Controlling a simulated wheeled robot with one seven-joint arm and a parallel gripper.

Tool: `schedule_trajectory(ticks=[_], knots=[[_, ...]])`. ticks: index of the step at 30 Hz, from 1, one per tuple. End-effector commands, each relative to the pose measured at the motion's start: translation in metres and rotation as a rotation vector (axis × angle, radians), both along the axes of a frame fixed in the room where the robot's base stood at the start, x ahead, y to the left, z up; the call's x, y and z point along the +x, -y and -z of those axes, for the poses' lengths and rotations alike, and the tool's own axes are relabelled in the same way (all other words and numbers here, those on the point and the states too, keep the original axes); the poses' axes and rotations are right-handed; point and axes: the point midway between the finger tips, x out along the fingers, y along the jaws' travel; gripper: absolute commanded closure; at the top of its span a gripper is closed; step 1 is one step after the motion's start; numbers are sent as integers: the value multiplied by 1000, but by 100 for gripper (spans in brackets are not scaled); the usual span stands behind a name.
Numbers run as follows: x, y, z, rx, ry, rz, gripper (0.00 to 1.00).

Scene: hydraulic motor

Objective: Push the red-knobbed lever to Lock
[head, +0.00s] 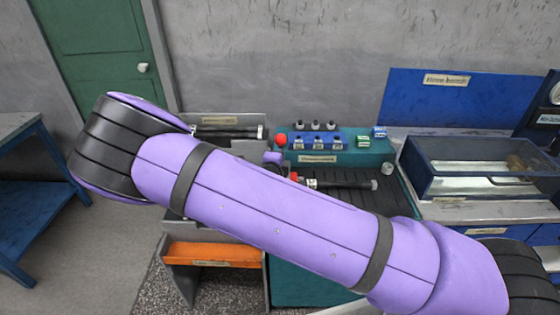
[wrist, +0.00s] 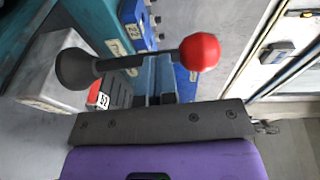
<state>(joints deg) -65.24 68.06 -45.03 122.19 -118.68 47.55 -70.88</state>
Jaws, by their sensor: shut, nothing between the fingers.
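The red knob (wrist: 200,52) of the lever is large in the wrist view. Its dark shaft (wrist: 125,62) runs left to a round black base (wrist: 76,69). In the head view the red knob (head: 281,140) shows just above my purple arm, at the left end of the teal bench unit. My gripper (wrist: 162,80) is shut and empty, with its narrow fingers close to the shaft, left of and below the knob. I cannot tell whether they touch it. The gripper is mostly hidden behind my arm in the head view. No Lock marking is legible.
The teal unit (head: 345,150) carries a blue block (head: 317,143) with several dark-topped parts. A dark cylinder (head: 345,184) with a red end lies in front. A blue open bin (head: 430,181) stands at right, and an orange-fronted drawer (head: 212,254) is below left.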

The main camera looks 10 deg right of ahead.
Motion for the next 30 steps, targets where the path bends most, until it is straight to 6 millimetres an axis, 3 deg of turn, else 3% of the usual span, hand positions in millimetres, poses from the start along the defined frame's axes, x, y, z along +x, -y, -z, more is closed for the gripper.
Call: schedule_trajectory(ticks=[11,30], knots=[[26,8,-4,71,-254,2,100],[38,11,-2,66,-246,2,100]])
